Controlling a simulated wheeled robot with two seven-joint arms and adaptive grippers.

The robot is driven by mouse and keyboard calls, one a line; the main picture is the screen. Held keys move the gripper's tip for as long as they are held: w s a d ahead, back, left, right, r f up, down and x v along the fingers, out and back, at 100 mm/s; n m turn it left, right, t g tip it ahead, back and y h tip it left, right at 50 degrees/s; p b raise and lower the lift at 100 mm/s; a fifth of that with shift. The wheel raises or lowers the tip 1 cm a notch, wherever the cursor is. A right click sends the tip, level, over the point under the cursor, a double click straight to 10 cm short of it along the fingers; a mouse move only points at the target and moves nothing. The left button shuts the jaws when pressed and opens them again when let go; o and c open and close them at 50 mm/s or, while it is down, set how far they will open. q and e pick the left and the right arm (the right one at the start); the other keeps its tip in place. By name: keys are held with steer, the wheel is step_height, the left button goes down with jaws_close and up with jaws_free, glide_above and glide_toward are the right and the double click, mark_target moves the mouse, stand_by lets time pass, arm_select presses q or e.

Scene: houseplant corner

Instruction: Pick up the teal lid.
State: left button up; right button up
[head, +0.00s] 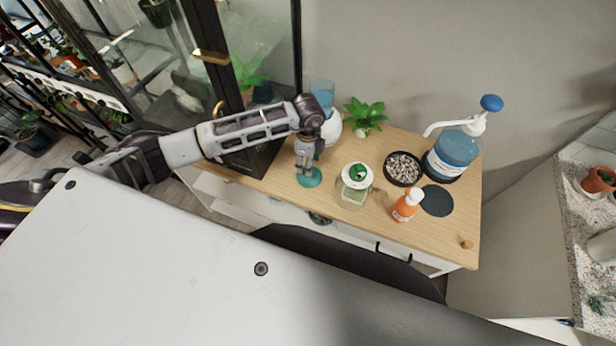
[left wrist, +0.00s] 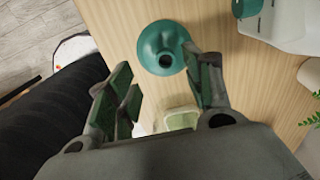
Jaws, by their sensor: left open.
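The teal lid (head: 309,179) lies on the wooden cabinet top, near its front left edge. In the left wrist view the teal lid (left wrist: 150,40) is round, with a dark round spot near its middle. My left gripper (head: 306,168) is pointed down over the lid and partly covers it in the head view. In the left wrist view my left gripper (left wrist: 163,78) has its fingers apart with nothing between them, and the lid shows just beyond the fingertips. I cannot tell whether a finger touches it. My right gripper is not in view.
A glass jar (head: 352,194) with a white and green top stands right of the lid. An orange bottle (head: 405,206), a bowl of pebbles (head: 403,168), a blue pump bottle (head: 456,150) and a plant (head: 365,114) stand around it. A glass cabinet (head: 240,60) rises behind left.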

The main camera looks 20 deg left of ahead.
arm_select(q)
steer(key=shift+f+b, duration=1.9)
steer(key=shift+f, duration=0.7)
steer(key=c, duration=1.1)
steer(key=shift+o, duration=0.2)
steer(key=shift+r, duration=0.15)
step_height(320, 180, up, 10)
steer(key=p, duration=0.7)
steer(key=shift+s+f, duration=0.1)
steer(key=shift+f, duration=0.1)
